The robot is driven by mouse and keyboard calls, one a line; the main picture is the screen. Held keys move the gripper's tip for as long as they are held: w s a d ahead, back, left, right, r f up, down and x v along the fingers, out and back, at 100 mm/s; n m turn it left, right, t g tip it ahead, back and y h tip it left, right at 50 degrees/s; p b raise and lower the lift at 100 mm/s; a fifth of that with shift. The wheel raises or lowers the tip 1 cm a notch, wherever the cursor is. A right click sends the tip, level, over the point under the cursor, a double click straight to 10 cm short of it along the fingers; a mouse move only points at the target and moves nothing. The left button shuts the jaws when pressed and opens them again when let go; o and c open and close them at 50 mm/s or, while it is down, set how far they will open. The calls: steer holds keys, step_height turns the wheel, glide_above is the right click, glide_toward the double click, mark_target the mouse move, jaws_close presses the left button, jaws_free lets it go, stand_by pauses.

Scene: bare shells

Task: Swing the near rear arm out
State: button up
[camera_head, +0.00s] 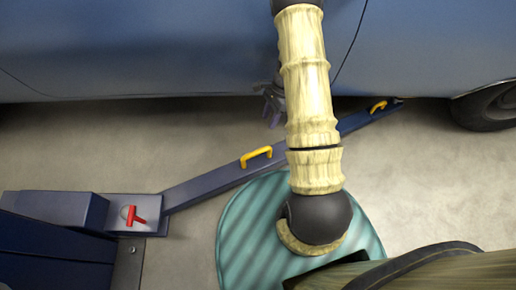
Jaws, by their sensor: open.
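The lift arm (205,184) is a long dark blue beam. It runs from a pivot plate at the lower left up to the right, where its far end lies by the car's lower edge. One yellow handle (257,154) stands on its middle and another yellow handle (378,107) near its far end. A red T-shaped pin (132,216) sits on the pivot plate. My gripper (271,112) is open and appears empty, beside the car's lower edge and above the beam in the picture, apart from both handles. My own arm hides part of the gripper and a stretch of the beam.
A blue car body (130,50) fills the top, with a dark wheel (488,106) at the right. The dark blue lift post base (40,245) stands at the lower left. The concrete floor (430,180) is clear right of the beam.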

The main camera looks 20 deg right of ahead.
mark_target(257, 151)
steer(key=b+x, duration=0.6)
steer(key=x, duration=1)
steer(key=shift+f+b, duration=0.1)
steer(key=shift+b, duration=0.2)
steer(key=shift+a, duration=0.1)
jaws_close()
